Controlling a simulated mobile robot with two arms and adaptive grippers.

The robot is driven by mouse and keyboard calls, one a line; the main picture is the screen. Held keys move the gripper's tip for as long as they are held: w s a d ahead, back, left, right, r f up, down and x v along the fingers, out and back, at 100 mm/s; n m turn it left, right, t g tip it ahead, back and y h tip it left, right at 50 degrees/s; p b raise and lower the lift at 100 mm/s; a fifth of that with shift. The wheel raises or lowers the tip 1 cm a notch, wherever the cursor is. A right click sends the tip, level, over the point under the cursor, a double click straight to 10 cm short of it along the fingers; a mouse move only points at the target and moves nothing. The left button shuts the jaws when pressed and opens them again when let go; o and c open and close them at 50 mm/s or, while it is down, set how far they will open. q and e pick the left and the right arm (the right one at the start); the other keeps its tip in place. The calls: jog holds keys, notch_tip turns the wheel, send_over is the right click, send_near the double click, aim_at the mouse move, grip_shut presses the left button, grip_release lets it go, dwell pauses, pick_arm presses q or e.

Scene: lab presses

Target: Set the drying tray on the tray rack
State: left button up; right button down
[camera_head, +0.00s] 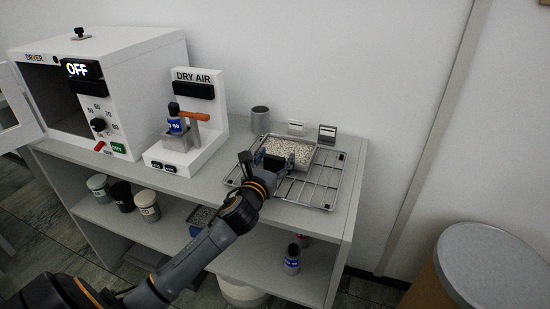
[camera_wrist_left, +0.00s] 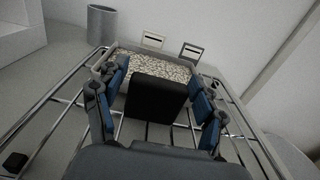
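The drying tray (camera_head: 302,163), a shallow metal tray of pale granules, sits over the wire tray rack (camera_head: 316,195), towards its back left part; it looks level. Any small gap beneath it cannot be made out. In the left wrist view the tray (camera_wrist_left: 172,67) lies ahead with its black block-like handle (camera_wrist_left: 156,98) towards me. My left gripper (camera_head: 262,162) is at the handle; in the wrist view its blue-padded fingers (camera_wrist_left: 160,104) stand apart on either side of it, with narrow gaps showing. My right gripper is out of view.
A grey cup (camera_head: 260,119) and two small label holders (camera_head: 327,133) stand behind the rack. The dry air station (camera_head: 206,130) with a blue bottle and the dryer (camera_head: 150,75), its door open, stand left. A lidded drum (camera_head: 490,262) is at lower right.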

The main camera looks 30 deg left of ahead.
pick_arm(q)
jog(key=shift+r, duration=0.15)
jog(key=shift+s, duration=0.2)
jog(key=v, duration=1.1)
jog(key=shift+s+d, duration=0.15)
jog(key=shift+s, duration=0.2)
